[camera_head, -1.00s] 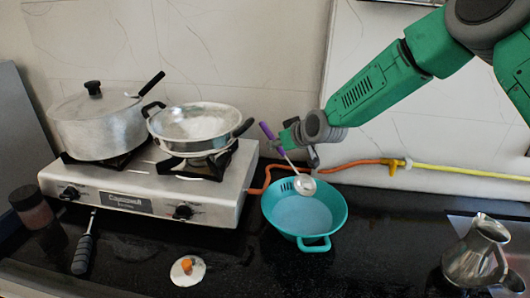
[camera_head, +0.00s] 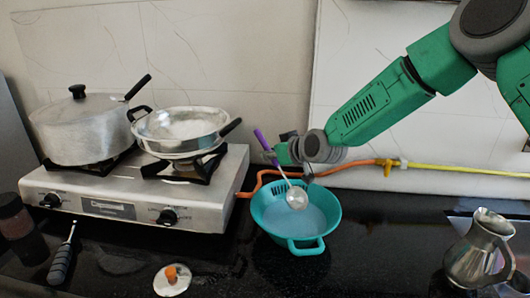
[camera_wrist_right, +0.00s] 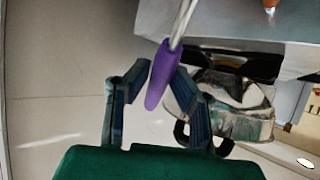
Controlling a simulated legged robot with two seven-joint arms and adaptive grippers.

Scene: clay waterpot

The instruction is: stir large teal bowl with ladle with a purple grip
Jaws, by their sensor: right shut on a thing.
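The large teal bowl (camera_head: 309,244) stands on the black counter, right of the stove, its handle toward the front. The ladle (camera_head: 297,198) has a purple grip (camera_head: 262,140) and a shiny metal scoop. My right gripper (camera_head: 277,153) is shut on the ladle near its purple grip, above the bowl's back left rim. The ladle slants down to the right, its scoop over or inside the bowl; I cannot tell if it touches. In the right wrist view, the purple grip (camera_wrist_right: 161,78) lies between the fingers (camera_wrist_right: 158,82). My left gripper is not in view.
A stove (camera_head: 120,205) at the left carries a lidded pot (camera_head: 80,130) and a pan (camera_head: 180,125). An orange hose (camera_head: 345,167) runs behind the bowl. A white lid (camera_head: 172,281) lies in front, a metal jug (camera_head: 478,252) stands at the right. Counter between bowl and jug is clear.

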